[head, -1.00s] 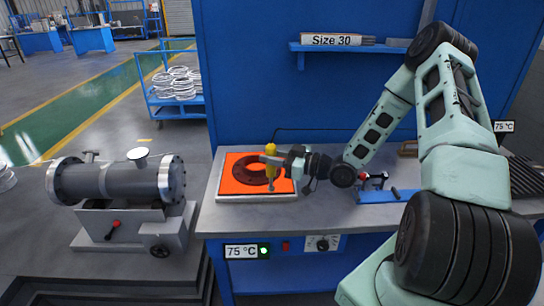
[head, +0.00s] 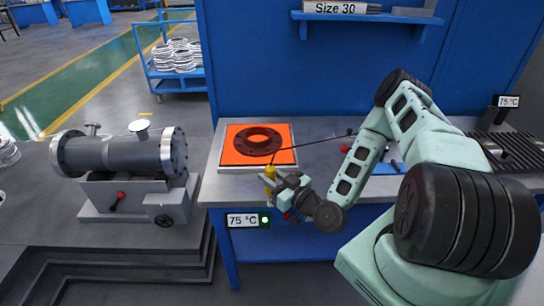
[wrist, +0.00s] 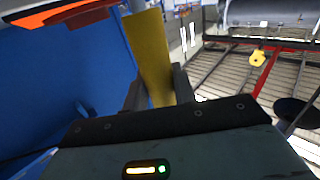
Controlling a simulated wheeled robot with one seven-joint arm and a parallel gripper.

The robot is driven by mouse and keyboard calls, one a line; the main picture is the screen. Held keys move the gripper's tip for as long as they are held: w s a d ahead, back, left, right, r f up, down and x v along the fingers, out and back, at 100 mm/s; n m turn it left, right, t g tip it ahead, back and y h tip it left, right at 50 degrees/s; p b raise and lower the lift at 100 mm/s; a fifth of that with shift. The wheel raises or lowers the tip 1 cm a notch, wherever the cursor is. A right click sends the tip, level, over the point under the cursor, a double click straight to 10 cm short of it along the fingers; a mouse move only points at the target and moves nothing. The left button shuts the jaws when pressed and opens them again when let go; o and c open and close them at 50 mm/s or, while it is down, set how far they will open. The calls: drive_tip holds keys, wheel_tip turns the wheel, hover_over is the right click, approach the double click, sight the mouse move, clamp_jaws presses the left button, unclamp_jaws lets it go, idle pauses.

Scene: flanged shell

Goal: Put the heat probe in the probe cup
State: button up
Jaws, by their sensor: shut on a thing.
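The heat probe (head: 270,173) has a yellow handle and is held upright in front of the bench's front edge, left of its middle. Its dark cable runs back over the bench to the right. My gripper (head: 272,186) is shut on the probe, just below the hot plate's near edge in the picture. In the wrist view the yellow handle (wrist: 150,50) stands between the two dark fingers. The probe's lower end is hidden. I cannot make out the probe cup in either view.
A dark flange ring (head: 257,141) lies on the orange hot plate (head: 233,158). A grey flanged pipe shell (head: 118,153) rests on a stand at left. A 75 °C display (head: 242,220) is on the bench front. A blue tool rest (head: 397,166) is partly behind my arm.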

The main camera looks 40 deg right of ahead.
drive_tip(key=s+f+h, duration=0.1)
drive_tip(key=s+a+f+m+h, duration=0.1)
drive_tip(key=f, duration=0.1)
drive_tip(key=a+f+m, duration=0.1)
drive_tip(key=shift+s+a+f+h, duration=0.1)
drive_tip(key=shift+s+f+h, duration=0.15)
drive_tip(key=shift+s+h, duration=0.15)
